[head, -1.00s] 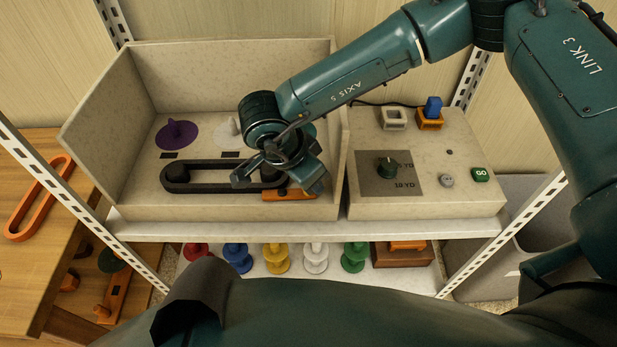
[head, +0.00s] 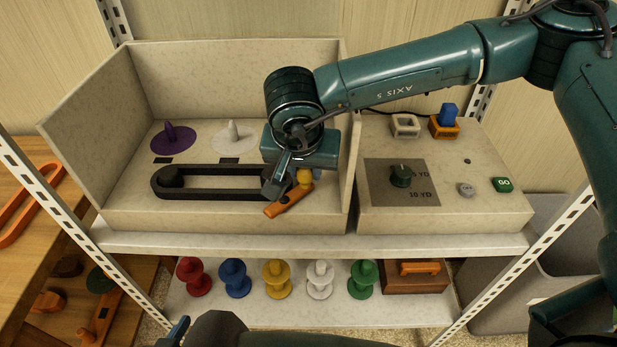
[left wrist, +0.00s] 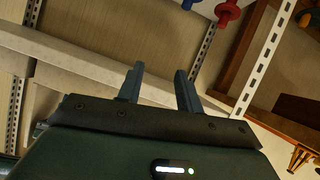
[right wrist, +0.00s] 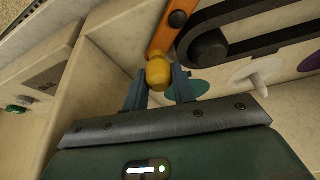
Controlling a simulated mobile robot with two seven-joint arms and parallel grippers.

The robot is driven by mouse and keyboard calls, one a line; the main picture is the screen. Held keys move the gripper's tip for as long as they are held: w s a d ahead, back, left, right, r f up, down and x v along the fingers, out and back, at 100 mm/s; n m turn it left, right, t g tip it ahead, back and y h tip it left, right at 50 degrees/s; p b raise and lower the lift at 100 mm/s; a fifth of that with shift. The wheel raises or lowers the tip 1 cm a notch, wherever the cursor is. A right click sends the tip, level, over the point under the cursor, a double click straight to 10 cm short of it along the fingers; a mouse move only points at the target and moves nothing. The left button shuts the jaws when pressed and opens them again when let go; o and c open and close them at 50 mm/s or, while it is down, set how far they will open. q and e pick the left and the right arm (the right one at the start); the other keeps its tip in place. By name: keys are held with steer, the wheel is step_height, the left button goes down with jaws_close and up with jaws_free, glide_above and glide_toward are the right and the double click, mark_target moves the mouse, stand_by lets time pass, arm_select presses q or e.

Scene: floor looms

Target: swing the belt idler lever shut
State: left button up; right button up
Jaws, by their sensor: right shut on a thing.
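The orange idler lever (head: 290,200) sits at the right end of the black belt (head: 215,193) in the open-fronted bin, slanting up to the right. A yellow knob (head: 305,178) stands on its upper right end. My right gripper (head: 289,183) reaches down over that end and is shut on the knob. The right wrist view shows the yellow knob (right wrist: 158,74) between the fingers, with the orange lever (right wrist: 168,32) beyond it and the belt (right wrist: 245,45) beside. The belt's right end is partly hidden by the gripper. My left gripper (left wrist: 160,80) is open and empty in the left wrist view.
A purple spool disc (head: 172,138) and a white one (head: 235,137) lie behind the belt. A control box (head: 440,212) with a dial and a green GO button (head: 503,185) stands right of the bin wall. Several coloured spools stand on the shelf below.

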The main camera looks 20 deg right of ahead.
steer(key=shift+w+a+f+n, duration=0.1)
steer(key=shift+n, duration=0.3)
steer(key=shift+y+b, duration=0.3)
arm_select(q)
steer(key=shift+s+a+r+t, duration=0.1)
steer(key=shift+s+r+t, duration=0.05)
steer(key=shift+r+t, duration=0.15)
arm_select(e)
steer(key=o, duration=1)
steer(key=shift+w, duration=0.1)
arm_select(q)
steer(key=shift+f, duration=0.25)
